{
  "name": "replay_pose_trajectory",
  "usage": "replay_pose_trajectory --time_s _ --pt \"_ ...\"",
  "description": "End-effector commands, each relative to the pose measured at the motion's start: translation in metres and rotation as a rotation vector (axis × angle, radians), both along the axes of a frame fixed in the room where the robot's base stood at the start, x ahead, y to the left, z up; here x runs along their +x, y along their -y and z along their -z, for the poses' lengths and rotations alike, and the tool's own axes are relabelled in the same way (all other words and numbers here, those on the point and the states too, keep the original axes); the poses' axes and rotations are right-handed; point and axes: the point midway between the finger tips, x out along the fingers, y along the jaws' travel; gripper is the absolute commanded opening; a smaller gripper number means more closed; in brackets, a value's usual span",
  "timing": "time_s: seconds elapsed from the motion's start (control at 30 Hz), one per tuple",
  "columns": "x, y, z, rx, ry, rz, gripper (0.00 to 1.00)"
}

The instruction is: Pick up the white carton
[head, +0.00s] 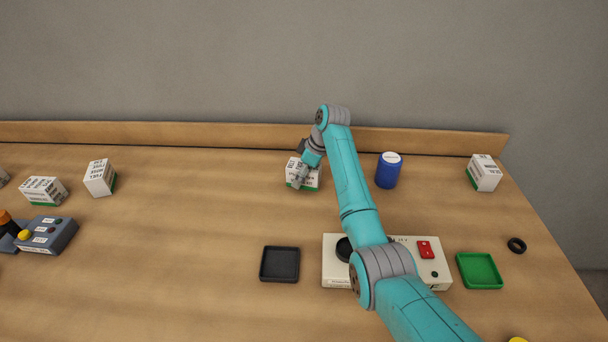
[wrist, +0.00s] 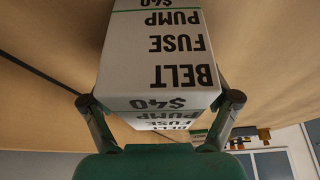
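The white carton (head: 312,178) has black print and a green band at its base. It stands on the table near the back, left of my upper arm links, in the head view. My gripper (head: 299,178) is at it and partly covers it. In the wrist view the carton (wrist: 160,60) fills the space between the two fingers of my gripper (wrist: 160,92), reading BELT, FUSE, PUMP and $40. One finger lies along each side, with no clear gap. The finger pads are mostly hidden, so I cannot tell whether they press on it.
A blue can (head: 388,171) stands right of my arm. A black tray (head: 279,264), a cream control box (head: 334,275) and a green tray (head: 480,270) lie in front. A wooden ledge (head: 150,133) closes the back.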

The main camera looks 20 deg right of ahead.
Motion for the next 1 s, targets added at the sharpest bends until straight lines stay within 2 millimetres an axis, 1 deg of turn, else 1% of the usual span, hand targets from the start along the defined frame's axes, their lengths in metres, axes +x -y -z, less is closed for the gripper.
replay_pose_trajectory --time_s 0.03,0.07,0.1,0.17,0.2,0.27,0.47,0.57,0.67,0.9,1.0 --pt "0.000 0.000 0.000 0.000 0.000 0.000 0.70" --pt "0.000 0.000 0.000 0.000 0.000 0.000 0.62" --pt "0.000 0.000 0.000 0.000 0.000 0.000 0.52" --pt "0.000 0.000 0.000 0.000 0.000 0.000 0.37" --pt "0.000 0.000 0.000 0.000 0.000 0.000 0.27" --pt "0.000 0.000 0.000 0.000 0.000 0.000 0.13" --pt "0.000 0.000 -0.001 0.000 0.002 -0.001 0.13" --pt "0.000 0.000 -0.006 0.000 0.002 -0.001 0.13" --pt "0.001 0.000 -0.019 0.000 0.005 0.000 0.13" --pt "0.001 0.000 -0.065 0.000 0.005 0.000 0.12" --pt "0.001 0.000 -0.081 0.000 0.004 0.000 0.12"
